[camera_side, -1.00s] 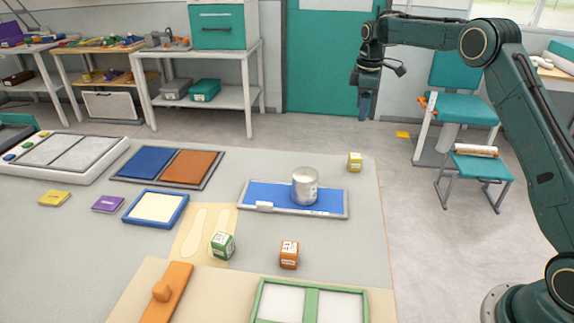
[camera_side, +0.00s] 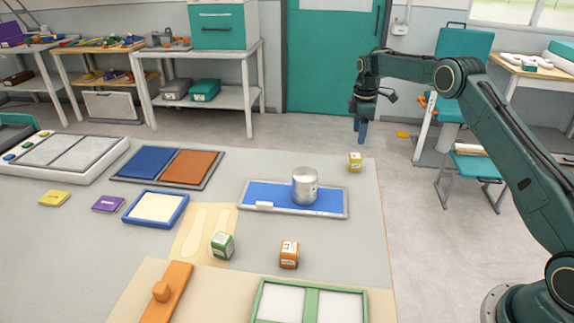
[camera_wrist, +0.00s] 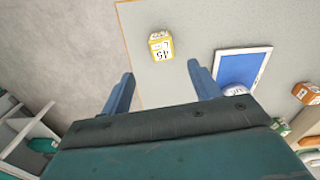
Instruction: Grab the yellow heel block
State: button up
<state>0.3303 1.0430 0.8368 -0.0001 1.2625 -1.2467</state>
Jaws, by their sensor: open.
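The yellow heel block (camera_side: 355,162) sits near the far right corner of the table. In the wrist view the yellow block (camera_wrist: 160,45) lies ahead of the fingertips, roughly between their lines, with a white label on top. My gripper (camera_side: 362,132) hangs above and just beyond the block in the side view, pointing down. In the wrist view my gripper (camera_wrist: 161,78) has its two blue fingers wide apart with nothing between them.
A blue tray (camera_side: 270,196) with a metal cylinder (camera_side: 305,186) on it lies left of the block. A green block (camera_side: 222,245) and an orange block (camera_side: 289,254) stand nearer the front. The table around the yellow block is clear.

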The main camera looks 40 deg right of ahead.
aim_at(356, 155)
notch_tip(356, 155, down, 6)
jog(key=shift+r, duration=0.1)
dwell(0.4)
jog(key=shift+s+a+f, duration=0.1)
jog(key=shift+s+f, duration=0.05)
jog(key=shift+f, duration=2.45)
jog(key=shift+c, duration=0.2)
jog(key=c, duration=1.1)
